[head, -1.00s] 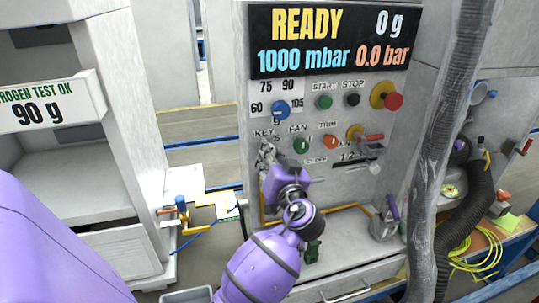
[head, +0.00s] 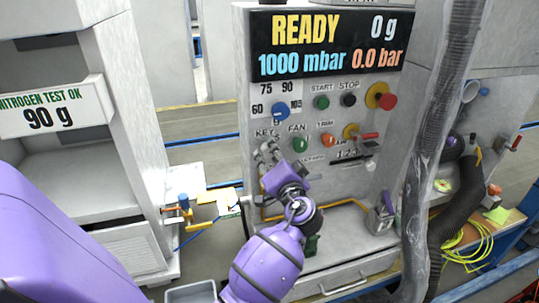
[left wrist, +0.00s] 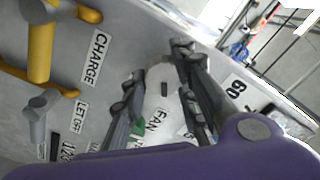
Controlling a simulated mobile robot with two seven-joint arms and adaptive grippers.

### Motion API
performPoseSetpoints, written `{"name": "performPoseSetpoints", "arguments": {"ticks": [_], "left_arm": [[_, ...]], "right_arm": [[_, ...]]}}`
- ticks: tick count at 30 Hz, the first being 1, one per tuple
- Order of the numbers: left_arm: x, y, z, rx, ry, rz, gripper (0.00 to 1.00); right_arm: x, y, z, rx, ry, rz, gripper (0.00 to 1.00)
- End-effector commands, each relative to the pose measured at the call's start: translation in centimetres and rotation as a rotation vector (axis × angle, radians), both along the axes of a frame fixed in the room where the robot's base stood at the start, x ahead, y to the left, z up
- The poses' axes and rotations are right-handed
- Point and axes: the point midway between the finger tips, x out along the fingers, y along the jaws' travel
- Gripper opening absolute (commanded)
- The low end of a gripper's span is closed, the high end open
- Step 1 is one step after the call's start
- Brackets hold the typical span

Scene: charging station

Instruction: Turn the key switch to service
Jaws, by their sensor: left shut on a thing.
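The key switch is at the lower left of the grey control panel (head: 314,112), beside the printed KEY label (head: 264,133). My left gripper (head: 268,152) is at the switch and its fingers cover most of it in the head view. In the left wrist view the two dark fingers (left wrist: 158,72) are on either side of a pale round part with a dark slot (left wrist: 164,90), which looks like the key switch. The gripper is shut on it. Which position the key points to cannot be made out. My right gripper is in neither view.
Near my gripper are a blue knob (head: 277,110), a green FAN knob (head: 299,145) and an orange TRIM knob (head: 327,140). A red emergency button (head: 388,101) is at the right. A thick grey hose (head: 436,150) hangs right of the panel.

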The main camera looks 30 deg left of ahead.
Motion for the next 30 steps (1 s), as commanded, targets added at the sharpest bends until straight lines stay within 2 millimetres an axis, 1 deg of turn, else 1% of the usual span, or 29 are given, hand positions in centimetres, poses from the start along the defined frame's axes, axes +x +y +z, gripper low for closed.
{"name": "performPoseSetpoints", "arguments": {"ticks": [1,11,12,14,15,27,30], "left_arm": [[0.21,-0.53,-0.53,-0.004,0.009,-0.013,0.01],[0.18,-0.53,-0.72,-0.005,0.012,-0.012,0.01],[0.17,-0.53,-0.74,-0.005,0.012,-0.012,0.30],[0.16,-0.51,-0.75,-0.005,0.012,-0.012,0.38],[0.14,-0.49,-0.73,-0.005,0.012,-0.011,0.40],[0.03,-0.26,-0.41,-0.002,0.007,-0.005,0.40],[-0.05,-0.29,-0.36,-0.002,0.007,-0.004,0.40]], "right_arm": [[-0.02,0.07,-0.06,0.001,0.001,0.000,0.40],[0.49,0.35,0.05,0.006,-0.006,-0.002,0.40],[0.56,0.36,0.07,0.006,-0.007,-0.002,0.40],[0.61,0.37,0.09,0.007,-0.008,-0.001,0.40],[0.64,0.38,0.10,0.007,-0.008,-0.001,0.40],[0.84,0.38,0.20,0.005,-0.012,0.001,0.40],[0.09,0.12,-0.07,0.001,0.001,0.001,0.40]]}}
